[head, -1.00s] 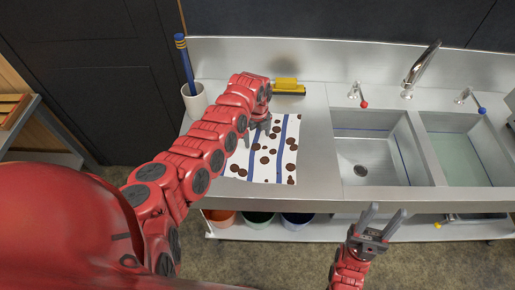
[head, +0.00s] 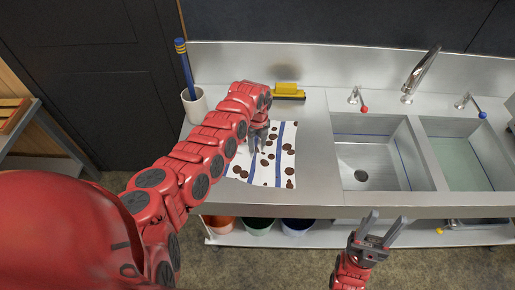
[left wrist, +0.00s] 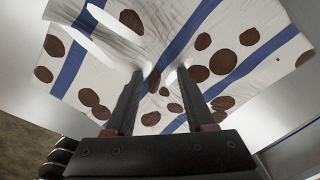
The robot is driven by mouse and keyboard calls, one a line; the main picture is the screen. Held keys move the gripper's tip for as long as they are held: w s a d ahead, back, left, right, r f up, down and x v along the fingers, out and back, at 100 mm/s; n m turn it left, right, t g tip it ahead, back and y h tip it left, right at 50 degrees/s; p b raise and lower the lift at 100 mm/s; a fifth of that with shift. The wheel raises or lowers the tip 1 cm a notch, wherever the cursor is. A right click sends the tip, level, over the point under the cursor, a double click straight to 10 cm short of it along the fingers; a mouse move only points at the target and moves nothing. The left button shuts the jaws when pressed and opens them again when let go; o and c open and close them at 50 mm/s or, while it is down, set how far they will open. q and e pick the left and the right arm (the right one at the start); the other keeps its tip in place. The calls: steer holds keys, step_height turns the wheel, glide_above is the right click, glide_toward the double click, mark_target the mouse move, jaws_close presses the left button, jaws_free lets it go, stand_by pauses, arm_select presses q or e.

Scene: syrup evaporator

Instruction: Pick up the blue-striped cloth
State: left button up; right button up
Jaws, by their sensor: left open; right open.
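The blue-striped cloth (head: 262,173) is white with blue stripes and brown spots. It lies on the steel counter left of the sinks, and my left arm hides its upper left part. My left gripper (head: 258,143) is over the cloth's upper middle, pointing down, with its jaws open. In the left wrist view, the cloth (left wrist: 225,50) fills most of the picture and is raised in folds around the open fingers (left wrist: 157,73). My right gripper (head: 385,225) is open and empty in front of the counter, below the left sink.
A white cup (head: 195,105) with a blue-handled tool stands at the counter's back left. A yellow-and-black scrubber (head: 288,91) lies behind the cloth. Two sink basins (head: 365,175) with a faucet (head: 420,72) are to the right. Several buckets (head: 258,225) stand on the lower shelf.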

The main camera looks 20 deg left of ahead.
arm_select(q)
steer(key=shift+s+f, duration=0.1)
jaws_close()
stand_by(0.4)
step_height(320, 180, up, 12)
steer(key=p, duration=0.9)
step_height(320, 180, up, 18)
